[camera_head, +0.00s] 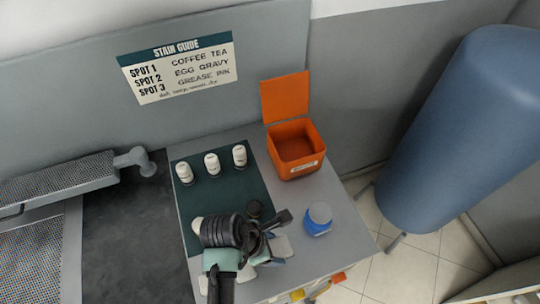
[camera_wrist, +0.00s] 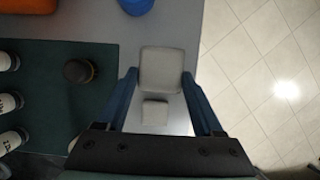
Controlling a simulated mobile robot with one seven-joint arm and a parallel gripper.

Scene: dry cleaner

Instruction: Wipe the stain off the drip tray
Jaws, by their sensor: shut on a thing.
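My gripper (camera_wrist: 159,78) is shut on a light grey, rounded-square pad (camera_wrist: 161,66), which fills the space between the blue fingers in the wrist view. A smaller grey block (camera_wrist: 154,113) shows behind the pad, nearer the palm; I cannot tell whether they are joined. In the head view my gripper (camera_head: 277,250) is over the right part of the table, beside the green mat (camera_head: 200,207), and my wrist hides part of the mat. A perforated grey surface (camera_head: 35,262) at lower left appears to be the drip tray, apart from my gripper. I cannot make out a stain on it.
Several things stand nearby: white bottles (camera_head: 212,164) and a dark round brush (camera_head: 254,208) on the mat, an open orange bin (camera_head: 296,160), and a blue jar (camera_head: 317,222) close to my gripper. A perforated board (camera_head: 60,181) with a metal end lies left. A blue padded form (camera_head: 455,130) stands right.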

